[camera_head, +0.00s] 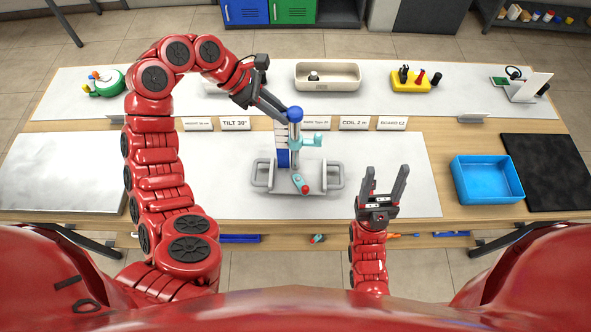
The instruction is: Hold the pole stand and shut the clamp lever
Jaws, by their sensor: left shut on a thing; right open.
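The pole stand (296,150) stands upright on a grey base (322,183) with side handles, near the middle of the white mat. It has a blue ball on top, a teal clamp arm (311,139) reaching right, and a teal lever (300,182) with a red knob low at the front. My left gripper (285,119) is at the upper pole, just under the blue ball, shut on the pole stand. Its fingertips are partly hidden by the pole. My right gripper (385,188) is open and empty, right of the base and apart from it, fingers pointing away from me.
A blue tray (487,199) and a black mat (545,172) lie at the right; a pale panel (62,172) lies at the left. Label cards (354,123) stand in a row behind the stand. A beige bin (327,88) and yellow tool holder (410,87) sit further back.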

